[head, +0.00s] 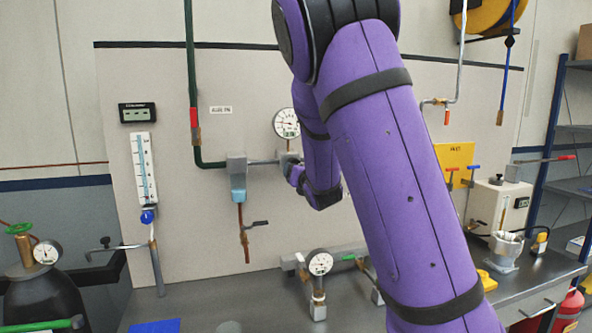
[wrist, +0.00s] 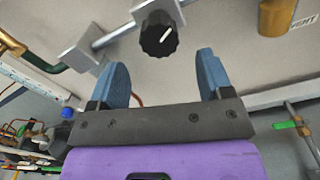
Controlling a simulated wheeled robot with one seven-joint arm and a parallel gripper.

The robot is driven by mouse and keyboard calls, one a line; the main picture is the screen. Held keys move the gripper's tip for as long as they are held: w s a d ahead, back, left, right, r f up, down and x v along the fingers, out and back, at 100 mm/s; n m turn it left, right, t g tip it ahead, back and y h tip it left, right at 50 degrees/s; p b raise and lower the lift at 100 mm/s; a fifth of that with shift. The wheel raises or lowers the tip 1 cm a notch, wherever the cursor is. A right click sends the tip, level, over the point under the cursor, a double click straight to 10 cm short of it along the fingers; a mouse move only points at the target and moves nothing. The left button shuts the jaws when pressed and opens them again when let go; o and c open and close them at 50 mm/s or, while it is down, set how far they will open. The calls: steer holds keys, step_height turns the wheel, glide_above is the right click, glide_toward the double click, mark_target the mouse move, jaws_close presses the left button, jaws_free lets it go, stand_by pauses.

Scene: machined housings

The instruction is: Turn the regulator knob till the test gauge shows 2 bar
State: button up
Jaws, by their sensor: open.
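The regulator knob (wrist: 159,34) is black and ribbed with a white pointer line, at the top middle of the wrist view. Its line slants toward the upper right there. My gripper (wrist: 160,66) is open, its two blue fingers apart and the knob just beyond the gap between their tips, not gripped. In the head view my arm hides the knob. A second dial gauge (head: 320,263) stands low on the bench. I cannot tell which is the test gauge, and both readings are too small to read.
A grey block (head: 237,163) on the pipe sits left of my wrist. A thermometer-like scale (head: 145,168) hangs further left. A gas cylinder (head: 43,298) with its own gauge (head: 47,252) stands at the lower left. The bench (head: 262,302) has bare room at front.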

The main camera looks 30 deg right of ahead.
steer(key=shift+v, duration=2.6)
steer(key=shift+f, duration=0.1)
steer(key=s+a+m+g+y, duration=0.1)
steer(key=s+a+m+g, duration=0.3)
steer(key=s+m, duration=0.6)
steer(key=s+a+r+m+g+y, duration=0.1)
steer(key=s+a+m+g, duration=0.3)
steer(key=s+m, duration=0.5)
steer(key=s+a+r+m+g+y, duration=0.1)
steer(key=s+a+m+g+y, duration=0.2)
steer(key=s+a+m, duration=0.4)
steer(key=s+m+g, duration=0.1)
steer(key=s+m, duration=0.2)
steer(key=s, duration=0.4)
steer(key=shift+s+m, duration=0.3)
